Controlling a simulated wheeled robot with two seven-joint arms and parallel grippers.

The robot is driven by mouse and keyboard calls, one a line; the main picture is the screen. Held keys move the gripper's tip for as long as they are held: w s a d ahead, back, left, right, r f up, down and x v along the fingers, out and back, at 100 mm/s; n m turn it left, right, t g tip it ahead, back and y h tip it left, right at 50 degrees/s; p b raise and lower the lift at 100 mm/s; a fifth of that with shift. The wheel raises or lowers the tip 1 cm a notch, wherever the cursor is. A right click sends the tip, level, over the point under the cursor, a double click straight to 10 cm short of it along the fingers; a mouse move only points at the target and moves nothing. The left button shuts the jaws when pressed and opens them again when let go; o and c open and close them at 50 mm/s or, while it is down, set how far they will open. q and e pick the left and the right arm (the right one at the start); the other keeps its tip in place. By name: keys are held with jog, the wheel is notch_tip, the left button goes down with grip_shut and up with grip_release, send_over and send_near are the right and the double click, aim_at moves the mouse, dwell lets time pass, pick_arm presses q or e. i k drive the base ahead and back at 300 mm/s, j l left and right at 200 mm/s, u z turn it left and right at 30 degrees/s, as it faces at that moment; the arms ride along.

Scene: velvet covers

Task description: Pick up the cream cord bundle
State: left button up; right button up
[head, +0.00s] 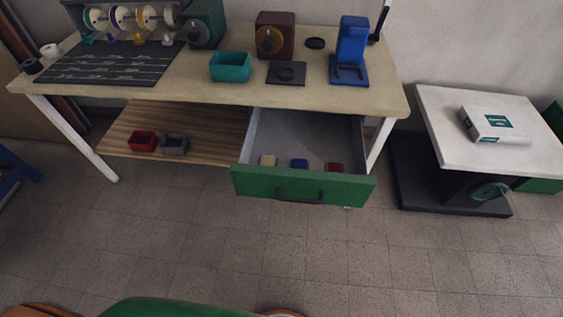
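A small cream block-like item (268,160), which looks like the cream cord bundle, lies in the open drawer (303,136) at its left side, close behind the green drawer front (302,187). A blue item (299,163) and a red item (333,167) lie to its right in the same drawer, apart from it. The drawer front hides part of their lower sides. Neither of my grippers shows in the head view.
The table (215,93) carries a teal bin (230,67), a blue stand (350,52) and a brown box (275,36). A red bin (143,141) and grey bin (174,145) stand on the lower shelf (215,130). A white side table (480,120) is right. Floor in front is clear.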

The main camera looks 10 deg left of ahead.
aim_at(266, 160)
jog(key=l+u, duration=0.7)
jog(key=u, duration=0.15)
jog(key=k+l+u, duration=0.1)
jog(key=l+u, duration=0.2)
jog(key=u, duration=0.15)
jog(key=k+l+u, duration=0.15)
jog(key=l+u, duration=0.15)
jog(key=u, duration=0.15)
